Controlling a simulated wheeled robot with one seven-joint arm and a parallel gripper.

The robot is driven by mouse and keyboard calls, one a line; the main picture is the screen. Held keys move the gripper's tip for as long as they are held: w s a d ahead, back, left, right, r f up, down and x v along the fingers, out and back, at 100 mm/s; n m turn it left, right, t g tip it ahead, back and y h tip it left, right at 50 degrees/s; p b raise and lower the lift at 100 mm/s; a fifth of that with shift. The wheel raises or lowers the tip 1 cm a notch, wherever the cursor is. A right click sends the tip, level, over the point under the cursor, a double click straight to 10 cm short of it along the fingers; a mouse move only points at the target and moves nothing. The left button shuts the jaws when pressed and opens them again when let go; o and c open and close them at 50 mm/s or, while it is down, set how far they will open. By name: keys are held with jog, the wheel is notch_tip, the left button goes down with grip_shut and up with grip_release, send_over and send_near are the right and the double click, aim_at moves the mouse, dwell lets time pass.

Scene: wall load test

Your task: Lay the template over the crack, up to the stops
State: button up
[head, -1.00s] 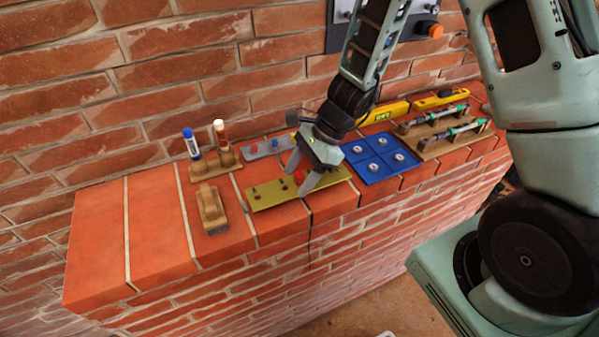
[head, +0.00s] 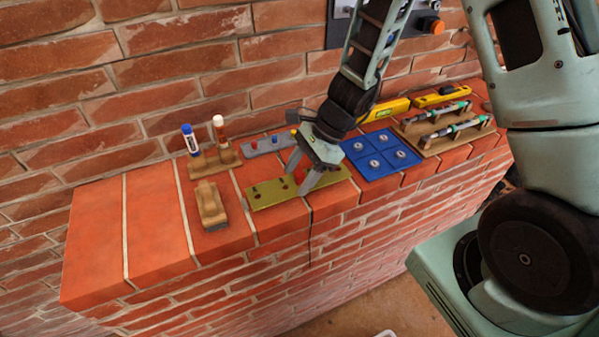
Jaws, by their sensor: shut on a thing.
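The template looks to be the flat olive-yellow plate (head: 272,195) with dark red knobs or holes, lying level with the brick wall top near its front edge. My gripper (head: 304,182) points down at the plate's middle, with its fingers shut on a red part of the template. The crack (head: 310,220) shows as a dark line at the wall's front edge, just below the plate; the plate and my fingers hide its course on top. I cannot make out the stops, nor whether the plate touches the bricks.
A wooden block (head: 211,205) lies left of the plate. Behind are a holder with two markers (head: 190,140) and a grey strip (head: 265,146). A blue panel (head: 378,156), a rack with rods (head: 440,130) and yellow levels (head: 388,109) lie right. The left wall top is clear.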

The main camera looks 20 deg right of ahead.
jog(key=shift+f+b, duration=0.6)
dwell(0.4)
jog(key=o, duration=1.3)
jog(key=shift+o, duration=0.2)
jog(key=shift+r+p, duration=3.1)
jog(key=shift+r, duration=0.45)
